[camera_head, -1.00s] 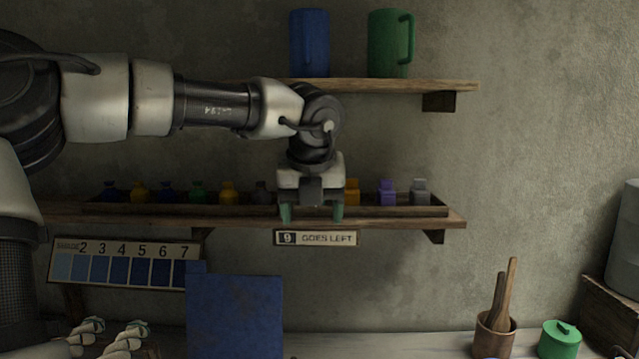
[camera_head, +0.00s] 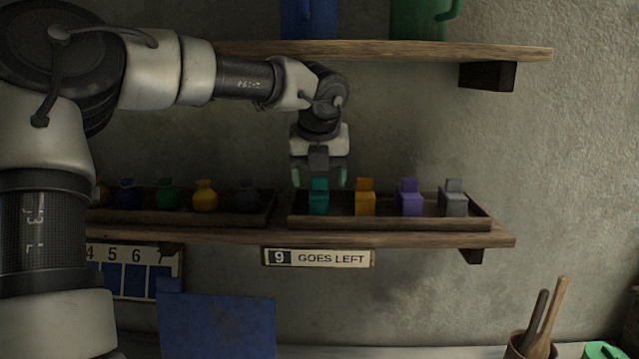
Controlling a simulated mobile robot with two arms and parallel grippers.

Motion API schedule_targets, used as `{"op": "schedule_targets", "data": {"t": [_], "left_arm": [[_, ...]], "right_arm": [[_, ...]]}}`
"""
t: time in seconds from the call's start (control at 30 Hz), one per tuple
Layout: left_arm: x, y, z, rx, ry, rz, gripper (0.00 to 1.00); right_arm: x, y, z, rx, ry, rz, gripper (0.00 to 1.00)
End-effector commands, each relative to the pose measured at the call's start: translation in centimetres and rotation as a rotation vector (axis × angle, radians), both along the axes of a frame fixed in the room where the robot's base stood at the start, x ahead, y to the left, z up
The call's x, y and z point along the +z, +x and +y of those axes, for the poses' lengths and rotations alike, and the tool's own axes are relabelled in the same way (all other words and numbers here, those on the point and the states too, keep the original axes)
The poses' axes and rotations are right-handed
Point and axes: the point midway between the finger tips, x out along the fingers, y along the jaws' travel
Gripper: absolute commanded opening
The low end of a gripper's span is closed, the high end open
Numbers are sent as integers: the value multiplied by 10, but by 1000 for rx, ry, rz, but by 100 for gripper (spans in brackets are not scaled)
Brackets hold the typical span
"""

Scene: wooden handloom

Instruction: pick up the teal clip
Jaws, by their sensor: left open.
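The teal clip (camera_head: 319,198) stands at the left end of the right-hand wooden tray (camera_head: 425,223) on the lower shelf. My left gripper (camera_head: 319,178) points down over it, with its jaws open. The greenish fingertips show to the left and right of the clip's top in the picture; I cannot tell whether they touch it. My right gripper is out of view.
Orange (camera_head: 365,200), purple (camera_head: 409,200) and grey (camera_head: 454,202) clips stand to the right in the same tray. A left tray (camera_head: 180,217) holds several small coloured pouches. The upper shelf (camera_head: 400,51) carries blue and green mugs.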

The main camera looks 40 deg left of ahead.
Motion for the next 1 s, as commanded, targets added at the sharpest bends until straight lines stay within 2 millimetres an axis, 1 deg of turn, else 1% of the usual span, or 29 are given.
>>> {"op": "schedule_targets", "data": {"t": [0.03, 0.1, 0.23, 0.47, 0.5, 0.7, 0.8, 1.0], "left_arm": [[5, 9, 9, 3, -2, 2, 72], [4, 19, 17, 3, -4, 2, 72], [2, 32, 29, 1, -2, 2, 72], [2, 42, 38, 1, -2, 1, 72], [-1, 45, 41, 1, -2, 2, 72], [-33, 53, 49, -1, -2, 5, 72], [-42, 56, 51, 0, -3, 2, 72], [-46, 57, 52, -1, -2, -2, 72]], "right_arm": [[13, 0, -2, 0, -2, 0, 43], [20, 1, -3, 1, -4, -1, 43], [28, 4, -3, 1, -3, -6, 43], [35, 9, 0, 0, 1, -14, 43], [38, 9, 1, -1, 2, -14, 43], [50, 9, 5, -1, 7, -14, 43], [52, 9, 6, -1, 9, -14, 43], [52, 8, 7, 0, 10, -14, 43]]}}
